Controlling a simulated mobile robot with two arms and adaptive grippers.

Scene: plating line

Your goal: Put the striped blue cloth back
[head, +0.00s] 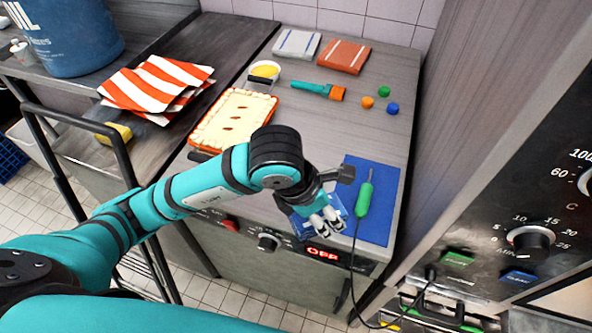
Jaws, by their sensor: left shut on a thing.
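My left gripper (325,222) reaches over the front edge of the counter, by the left side of the blue mat (380,226). It is shut on a blue folded thing that looks like the blue cloth (338,206). The fingers and wrist hide most of it, and its stripes cannot be made out. At the back of the counter lie a pale folded cloth with blue stripes (297,44) and a rust-red folded cloth with pale stripes (343,56), side by side. My right gripper is not in view.
A green probe (364,199) with a cable lies on the mat. Red-striped cloth (157,83) lies left. A tall panel stands right. Mid-counter is clear.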

